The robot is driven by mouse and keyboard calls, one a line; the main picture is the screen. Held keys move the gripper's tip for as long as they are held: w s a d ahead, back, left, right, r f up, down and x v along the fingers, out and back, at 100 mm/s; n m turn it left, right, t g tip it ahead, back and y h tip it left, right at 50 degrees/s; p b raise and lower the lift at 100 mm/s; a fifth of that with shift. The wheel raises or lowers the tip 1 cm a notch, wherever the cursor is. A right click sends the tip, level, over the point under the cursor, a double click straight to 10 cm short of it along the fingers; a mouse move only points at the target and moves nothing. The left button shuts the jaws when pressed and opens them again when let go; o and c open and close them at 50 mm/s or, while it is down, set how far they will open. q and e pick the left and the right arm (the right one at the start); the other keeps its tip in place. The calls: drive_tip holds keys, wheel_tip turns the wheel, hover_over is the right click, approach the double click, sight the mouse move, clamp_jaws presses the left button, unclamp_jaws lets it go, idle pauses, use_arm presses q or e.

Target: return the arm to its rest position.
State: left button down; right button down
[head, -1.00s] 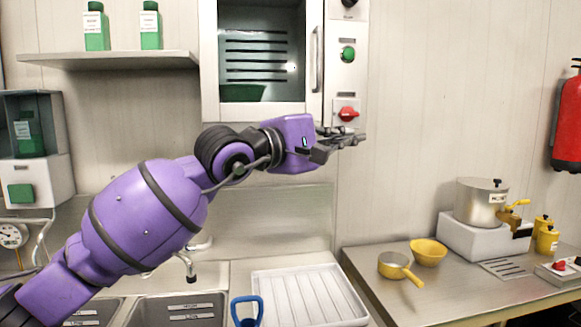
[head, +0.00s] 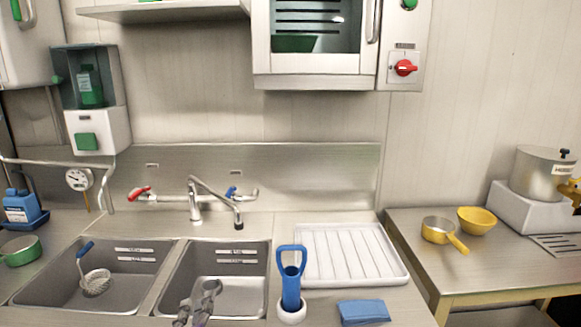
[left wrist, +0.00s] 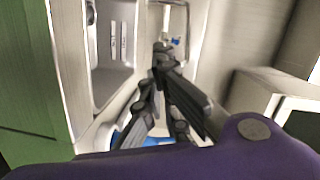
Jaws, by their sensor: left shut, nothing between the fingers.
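My left gripper (head: 198,300) shows at the bottom edge of the head view, in front of the right sink basin (head: 222,265). Only its grey fingers show there; most of the arm is out of the picture. In the left wrist view the dark fingers of the left gripper (left wrist: 160,72) are shut with nothing between them. They touch nothing that I can make out. My right gripper is in neither view.
A blue-handled tool in a white holder (head: 290,312) and a blue cloth (head: 363,311) lie near the front edge. The white drainboard (head: 350,252), faucet (head: 196,205) and wall oven (head: 318,82) are behind.

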use_arm(q)
drive_tip(key=s+a+f+n+g, duration=0.3)
drive_tip(key=s+f+n+g, duration=0.1)
drive_tip(key=s+f, duration=0.55)
drive_tip(key=s+a+f+n+g, duration=0.3)
drive_tip(key=s+f+g, duration=0.2)
drive_tip(key=s+f, duration=0.4)
drive_tip(key=s+d+f+n+g+h, duration=0.1)
drive_tip(key=s+f+n+g, duration=0.25)
drive_tip(key=s, duration=0.85)
drive_tip(key=s+f+n+g+h, duration=0.15)
drive_tip(key=s+g, duration=0.25)
drive_tip(key=s, duration=0.8)
drive_tip(key=w+d+f+t+p, duration=0.1)
drive_tip(key=w+d+f+t, duration=0.3)
drive_tip(key=w+f+t, duration=0.4)
drive_tip(key=shift+w+d+f+h+p, duration=0.2)
drive_tip(key=shift+w+f+h+p, duration=0.25)
drive_tip(key=shift+w, duration=0.5)
drive_tip(key=shift+t, duration=0.25)
